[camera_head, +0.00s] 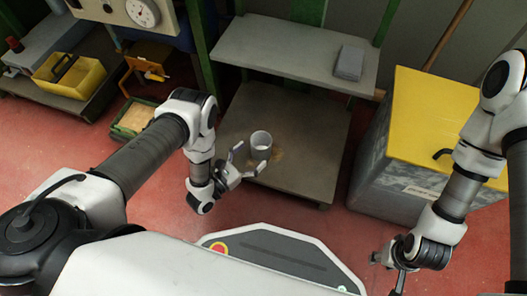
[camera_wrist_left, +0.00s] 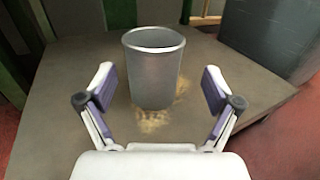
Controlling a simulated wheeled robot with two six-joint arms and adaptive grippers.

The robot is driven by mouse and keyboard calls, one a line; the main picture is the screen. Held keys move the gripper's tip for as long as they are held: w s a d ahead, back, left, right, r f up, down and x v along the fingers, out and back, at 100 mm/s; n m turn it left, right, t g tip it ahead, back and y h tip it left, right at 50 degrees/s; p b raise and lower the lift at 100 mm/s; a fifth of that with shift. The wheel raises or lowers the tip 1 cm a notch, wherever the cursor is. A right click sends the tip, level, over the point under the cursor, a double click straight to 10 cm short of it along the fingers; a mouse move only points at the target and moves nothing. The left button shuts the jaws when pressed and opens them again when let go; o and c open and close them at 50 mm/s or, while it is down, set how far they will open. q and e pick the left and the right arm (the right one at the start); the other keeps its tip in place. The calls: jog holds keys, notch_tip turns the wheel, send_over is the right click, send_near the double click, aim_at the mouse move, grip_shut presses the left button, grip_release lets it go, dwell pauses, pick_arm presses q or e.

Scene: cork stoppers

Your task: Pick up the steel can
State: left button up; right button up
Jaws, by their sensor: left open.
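The steel can (camera_head: 261,144) is a grey, open-topped cylinder standing upright on the lower grey shelf. In the left wrist view the steel can (camera_wrist_left: 153,70) stands between and slightly beyond the fingertips, with a gap on either side. My left gripper (camera_head: 249,159) is open and empty, its fingers spread at the near side of the can. The same gripper (camera_wrist_left: 158,92) shows both fingers apart in the wrist view. My right gripper (camera_head: 392,274) is at the lower right, far from the can; its fingers are only partly visible.
The lower shelf (camera_head: 312,180) has tan crumbs near the can. An upper shelf (camera_head: 285,50) above and behind carries a grey block (camera_head: 349,62). A grey bin with a yellow lid (camera_head: 440,120) stands right. A yellow caddy (camera_head: 70,76) sits far left.

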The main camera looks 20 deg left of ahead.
aim_at(268, 138)
pick_arm(q)
jog(key=b+x, duration=0.2)
jog(key=x, duration=0.1)
jog(key=b+x, duration=0.1)
jog(key=x, duration=0.1)
jog(key=shift+w+a, duration=0.25)
jog(key=shift+w, duration=0.2)
jog(key=shift+r, duration=0.1)
jog(key=c, duration=1.2)
jog(key=shift+c, duration=0.2)
